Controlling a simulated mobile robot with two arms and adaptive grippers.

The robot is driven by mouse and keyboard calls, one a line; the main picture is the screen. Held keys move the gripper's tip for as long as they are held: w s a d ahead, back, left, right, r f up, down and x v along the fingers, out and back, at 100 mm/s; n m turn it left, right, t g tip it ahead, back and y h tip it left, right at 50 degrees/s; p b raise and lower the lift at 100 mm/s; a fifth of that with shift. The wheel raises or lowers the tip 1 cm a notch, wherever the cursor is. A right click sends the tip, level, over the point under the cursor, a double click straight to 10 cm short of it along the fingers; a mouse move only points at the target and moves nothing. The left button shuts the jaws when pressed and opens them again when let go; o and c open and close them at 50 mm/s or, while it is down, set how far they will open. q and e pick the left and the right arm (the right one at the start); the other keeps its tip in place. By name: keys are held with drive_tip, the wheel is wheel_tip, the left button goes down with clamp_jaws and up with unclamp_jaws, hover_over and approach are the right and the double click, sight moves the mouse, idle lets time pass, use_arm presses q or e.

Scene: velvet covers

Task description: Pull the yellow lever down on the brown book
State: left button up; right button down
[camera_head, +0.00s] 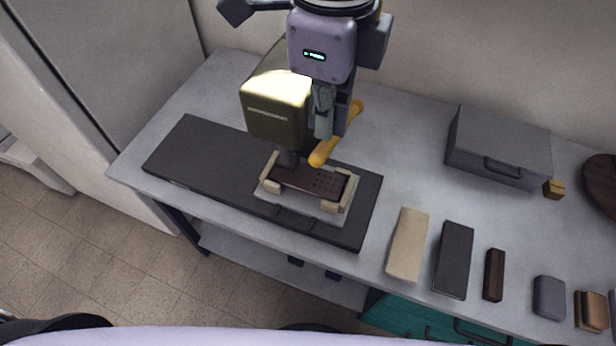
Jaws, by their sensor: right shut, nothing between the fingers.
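The brown book (310,181) lies flat in a pale holder (334,215) with cream corner clamps, under the press head (276,122), a boxy olive-gold block. The yellow lever (322,154) is a rod on the press's right side. It slants from its upper right end down to a rounded knob near the book's far edge. My right gripper (324,128) comes down from the top, shut and empty, right beside the lever. It hides the lever's middle, and I cannot tell whether they touch. My left gripper is not in view.
The press stands on a dark base board (205,165) on a grey table (235,75). A grey box (500,143) with a handle stands at the back right. Several blocks, including a cream one (408,244), line the front right. Table space right of the press is clear.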

sight(322, 148)
drive_tip(key=shift+f, duration=0.2)
drive_tip(key=shift+f+b, duration=1)
drive_tip(key=shift+b, duration=0.15)
drive_tip(key=shift+f, duration=0.1)
drive_tip(key=shift+s+a+f+b, duration=0.1)
drive_tip(key=shift+s+f+b, duration=0.15)
drive_tip(key=shift+f+b, duration=0.5)
drive_tip(key=shift+s+a+f+b, duration=0.1)
drive_tip(key=shift+s+f+b, duration=0.1)
drive_tip(key=shift+f+b, duration=0.45)
drive_tip(key=shift+s+f+b, duration=0.2)
drive_tip(key=shift+f+b, duration=1.1)
drive_tip(key=shift+b, duration=0.2)
